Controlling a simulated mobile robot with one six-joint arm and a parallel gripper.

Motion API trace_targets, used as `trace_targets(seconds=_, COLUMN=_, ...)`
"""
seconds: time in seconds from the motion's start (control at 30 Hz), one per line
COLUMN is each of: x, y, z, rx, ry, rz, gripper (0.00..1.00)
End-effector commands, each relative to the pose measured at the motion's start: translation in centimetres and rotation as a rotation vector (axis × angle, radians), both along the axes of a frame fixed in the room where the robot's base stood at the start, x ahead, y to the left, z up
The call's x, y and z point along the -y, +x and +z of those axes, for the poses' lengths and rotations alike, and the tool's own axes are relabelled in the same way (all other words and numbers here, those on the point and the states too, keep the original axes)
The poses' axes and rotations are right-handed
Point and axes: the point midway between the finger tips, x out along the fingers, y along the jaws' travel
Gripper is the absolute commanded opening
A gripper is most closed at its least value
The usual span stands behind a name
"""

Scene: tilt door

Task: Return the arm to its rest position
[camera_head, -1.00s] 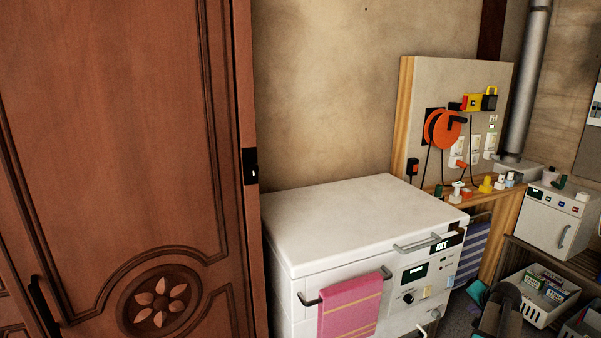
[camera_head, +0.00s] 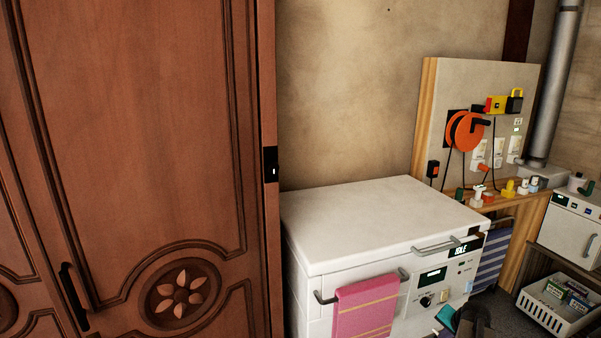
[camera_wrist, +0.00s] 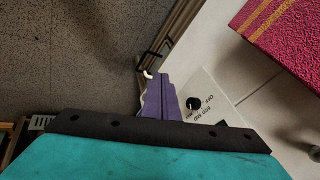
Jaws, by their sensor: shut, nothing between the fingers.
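My gripper shows in the wrist view as narrow purple fingers (camera_wrist: 158,95) beyond a dark strip and a teal body. The fingers are together, with nothing seen between them. They appear over the edge of the white machine's front, beside a panel with a black knob. In the head view my arm (camera_head: 472,321) is low at the bottom edge, in front of the machine's lower right front. Most of the arm is out of frame there, and the fingertips are not clear.
The white machine (camera_head: 390,215) has a closed lid, handles and a pink towel (camera_head: 362,308). A brown carved door (camera_head: 150,130) stands at left. A wooden board (camera_head: 480,100) with an orange reel stands behind, and a white basket (camera_head: 545,310) is at lower right.

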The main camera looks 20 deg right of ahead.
Motion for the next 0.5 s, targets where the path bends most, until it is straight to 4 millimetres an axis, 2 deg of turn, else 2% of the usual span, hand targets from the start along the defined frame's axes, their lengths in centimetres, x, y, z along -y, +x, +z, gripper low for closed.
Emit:
trace_targets(seconds=0.03, x=-2.3, y=0.7, z=-1.3, rx=-0.023, ry=0.015, rz=0.038, gripper=0.00)
trace_targets(seconds=0.23, x=-10.3, y=2.2, z=-6.0, rx=-0.116, ry=0.064, rz=0.175, gripper=0.00)
trace_targets(seconds=0.5, x=-20.8, y=2.1, z=-11.6, rx=-0.245, ry=0.117, rz=0.363, gripper=0.00)
